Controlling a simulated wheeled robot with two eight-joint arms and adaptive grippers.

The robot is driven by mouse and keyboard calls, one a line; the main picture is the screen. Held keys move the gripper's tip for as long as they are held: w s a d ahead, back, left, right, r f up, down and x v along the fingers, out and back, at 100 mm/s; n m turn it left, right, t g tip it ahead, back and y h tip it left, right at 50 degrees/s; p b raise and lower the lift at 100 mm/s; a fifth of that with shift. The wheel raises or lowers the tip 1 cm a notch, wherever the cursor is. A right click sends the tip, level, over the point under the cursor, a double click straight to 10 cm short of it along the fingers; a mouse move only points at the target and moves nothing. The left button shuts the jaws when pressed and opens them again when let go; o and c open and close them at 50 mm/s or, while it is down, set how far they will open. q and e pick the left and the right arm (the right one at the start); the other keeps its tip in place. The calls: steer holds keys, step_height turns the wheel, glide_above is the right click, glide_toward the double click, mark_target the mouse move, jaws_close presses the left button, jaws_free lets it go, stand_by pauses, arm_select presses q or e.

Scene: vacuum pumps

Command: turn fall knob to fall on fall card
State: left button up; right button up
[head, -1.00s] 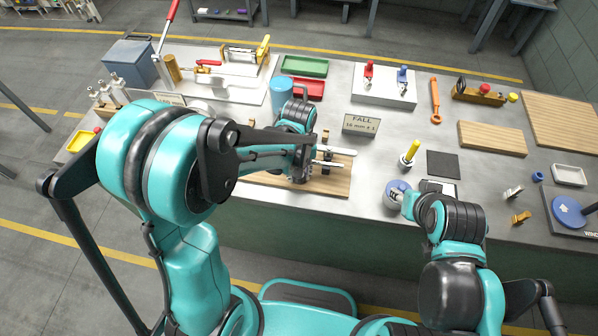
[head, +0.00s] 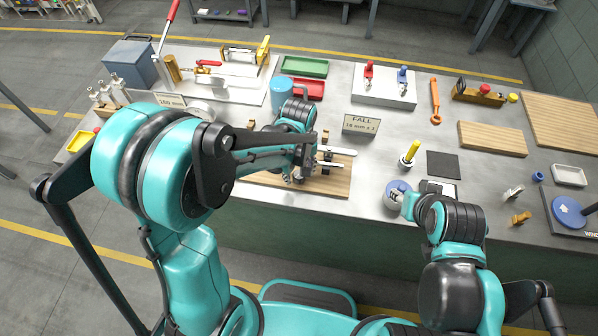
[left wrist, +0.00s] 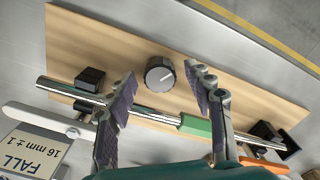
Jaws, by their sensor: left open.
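The fall card (head: 361,125) stands on the bench in the head view and reads "FALL 16 mm ± 1". It also shows at the lower left of the left wrist view (left wrist: 34,158). The fall knob (left wrist: 160,74), round with a silver face and dark ribbed rim, sits on a wooden board (left wrist: 215,60). In the head view the board (head: 335,187) is partly hidden by my left arm. My left gripper (left wrist: 166,80) is open, its fingers on either side of the knob with gaps showing. In the head view it is over the board (head: 302,172). My right gripper (head: 403,200) is beside a round blue-topped object; its fingers are unclear.
A metal rod (left wrist: 150,112) with a green block (left wrist: 196,126) runs along the board below the knob, between black supports. A yellow-handled tool (head: 410,153) stands right of the card. A blue cylinder (head: 281,92) stands behind my left arm.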

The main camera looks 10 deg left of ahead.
arm_select(q)
steer(key=shift+r+p, duration=0.4)
steer(key=shift+r, duration=0.3)
